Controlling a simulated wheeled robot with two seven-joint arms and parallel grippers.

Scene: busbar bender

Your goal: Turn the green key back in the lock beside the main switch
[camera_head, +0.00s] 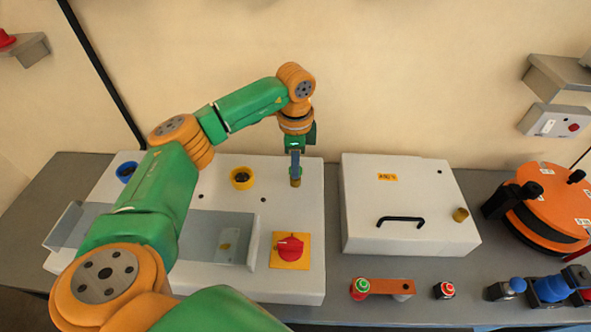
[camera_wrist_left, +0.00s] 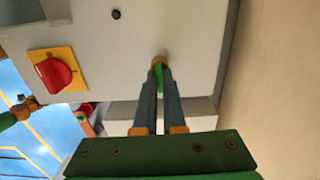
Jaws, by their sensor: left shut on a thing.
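The main switch is a red rotary handle (camera_head: 291,248) on a yellow plate, on the right front of the light machine top; it also shows in the left wrist view (camera_wrist_left: 56,73). The lock (camera_wrist_left: 158,60) is a small brass-coloured cylinder on the same top, behind the switch. The green key (camera_wrist_left: 159,79) shows as a narrow strip between my left fingers at the lock. My left gripper (camera_head: 295,180) points down there, its fingers shut on the key; the tips show in the wrist view (camera_wrist_left: 159,70). The key's turn angle is hard to tell. My right gripper is not in view.
A blue ring button (camera_head: 127,171) and a yellow one (camera_head: 242,178) sit on the machine top. A clear guard (camera_head: 205,235) covers its front. To the right stand a white lidded box (camera_head: 400,190) with a black handle and an orange round machine (camera_head: 550,205).

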